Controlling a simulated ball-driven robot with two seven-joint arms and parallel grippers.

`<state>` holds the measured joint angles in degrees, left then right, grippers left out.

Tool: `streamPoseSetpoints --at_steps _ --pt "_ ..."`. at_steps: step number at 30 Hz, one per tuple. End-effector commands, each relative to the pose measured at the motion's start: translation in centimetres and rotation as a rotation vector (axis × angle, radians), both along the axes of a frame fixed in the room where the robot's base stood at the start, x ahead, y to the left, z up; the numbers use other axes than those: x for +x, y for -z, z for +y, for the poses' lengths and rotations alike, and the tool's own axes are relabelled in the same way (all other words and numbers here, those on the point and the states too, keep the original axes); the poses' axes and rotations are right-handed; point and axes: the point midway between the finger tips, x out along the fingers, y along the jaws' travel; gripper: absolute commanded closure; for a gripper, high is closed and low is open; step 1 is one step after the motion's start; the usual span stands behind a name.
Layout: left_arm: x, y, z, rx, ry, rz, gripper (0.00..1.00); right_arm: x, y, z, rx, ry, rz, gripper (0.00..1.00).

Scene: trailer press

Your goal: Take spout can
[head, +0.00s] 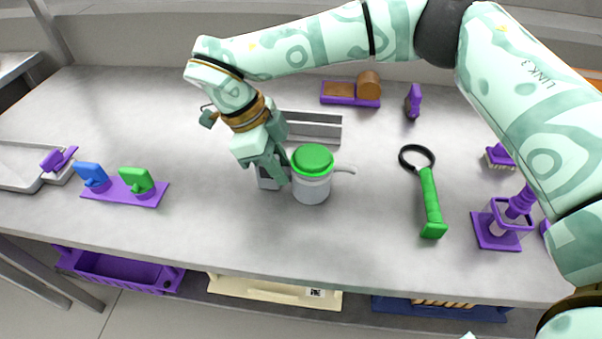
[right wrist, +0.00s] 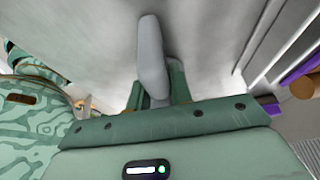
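The spout can (head: 311,190) is a grey can with a green lid, upright on the grey worktop near the middle. Its spout points right. My right gripper (head: 277,172) is low at the can's left side, by a grey handle-like part. In the right wrist view a grey bar (right wrist: 150,55), seemingly this handle, stands between the two fingers of the gripper (right wrist: 158,92). The fingers lie close on both sides of it; whether they press on it I cannot tell. My left gripper is not in view.
A green-handled ring tool (head: 430,200) lies to the right. A purple stand (head: 500,225) is farther right. A purple base with blue and green pieces (head: 125,190) is at left. A grey rack (head: 318,130) is behind the can. The worktop in front is clear.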

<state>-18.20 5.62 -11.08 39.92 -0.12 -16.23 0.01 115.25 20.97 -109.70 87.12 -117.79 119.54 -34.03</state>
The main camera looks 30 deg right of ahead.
Motion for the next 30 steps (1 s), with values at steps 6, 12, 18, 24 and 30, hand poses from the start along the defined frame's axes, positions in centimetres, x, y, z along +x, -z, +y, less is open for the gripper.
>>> streamPoseSetpoints --at_steps 6,12,18,24,30 --pt "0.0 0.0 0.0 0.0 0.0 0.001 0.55 0.0 0.0 0.0 0.0 0.0 0.0 1.0" --pt "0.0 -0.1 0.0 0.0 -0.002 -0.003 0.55 0.0 -0.3 0.0 -0.001 0.0 -0.001 1.0" --pt "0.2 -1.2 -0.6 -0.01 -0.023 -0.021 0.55 0.0 -2.7 0.0 0.0 0.0 -0.006 1.0" --pt "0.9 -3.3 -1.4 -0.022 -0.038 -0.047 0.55 -2.3 -7.0 1.2 0.0 -0.005 -0.008 1.0" --pt "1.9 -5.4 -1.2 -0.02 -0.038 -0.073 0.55 -6.5 -10.9 3.4 0.0 -0.007 -0.003 1.0"
